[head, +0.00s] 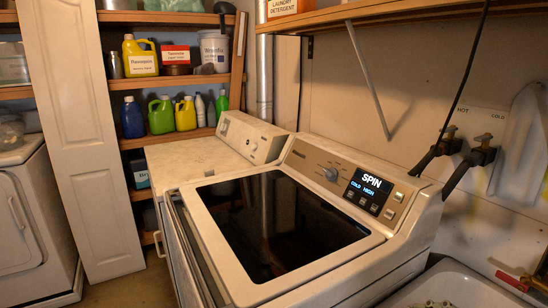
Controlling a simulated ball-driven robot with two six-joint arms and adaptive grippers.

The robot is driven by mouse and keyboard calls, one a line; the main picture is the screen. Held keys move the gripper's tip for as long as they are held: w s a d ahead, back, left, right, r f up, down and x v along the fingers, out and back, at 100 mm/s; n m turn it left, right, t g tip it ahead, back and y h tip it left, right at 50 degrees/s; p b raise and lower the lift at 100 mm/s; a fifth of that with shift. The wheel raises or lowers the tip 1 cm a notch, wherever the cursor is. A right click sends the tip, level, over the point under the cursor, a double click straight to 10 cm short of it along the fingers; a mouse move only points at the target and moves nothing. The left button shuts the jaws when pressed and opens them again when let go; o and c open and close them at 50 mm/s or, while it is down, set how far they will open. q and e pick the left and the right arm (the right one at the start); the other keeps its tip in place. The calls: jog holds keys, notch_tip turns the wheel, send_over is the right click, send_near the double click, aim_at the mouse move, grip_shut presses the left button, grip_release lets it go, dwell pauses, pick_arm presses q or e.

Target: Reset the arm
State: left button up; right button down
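Neither of my grippers nor any part of my arms shows in the head view, so I cannot see what they hold or how they stand. The view is filled by a top-loading washer (213,212) with a dark glass lid (275,224). The lid looks closed. Its control panel (365,190) has a knob and a lit display reading SPIN.
A second white machine (198,158) stands behind the washer. Shelves (166,84) of bottles line the back. A sink (450,288) is at the lower right, below wall taps (482,152). A white door (82,150) and another appliance (32,225) are left.

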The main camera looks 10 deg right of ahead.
jog(key=s+a+r+m+g+h, duration=0.1)
jog(key=s+a+r+m+g, duration=0.1)
jog(key=s+a+m+g, duration=0.35)
jog(key=s+a+r+m+g+h, duration=0.1)
jog(key=s+a+r+m+g, duration=0.15)
jog(key=s, duration=0.55)
jog(key=s+d+f+m+g+b, duration=0.15)
jog(key=f+b, duration=0.45)
jog(key=f, duration=1.4)
jog(key=s+d+f+n+g+b, duration=0.1)
jog(key=s+d+f+b, duration=0.35)
jog(key=f, duration=1.65)
jog(key=s+f+b, duration=0.4)
jog(key=s+f, duration=0.3)
jog(key=f, duration=0.3)
jog(key=s+a+f+b, duration=0.1)
jog(key=s+f+b, duration=0.4)
jog(key=s+f, duration=0.3)
notch_tip(320, 180, down, 3)
jog(key=shift+s+a+r+m+g, duration=0.1)
jog(key=shift+s+a+m+g, duration=0.15)
jog(key=shift+m+g, duration=0.1)
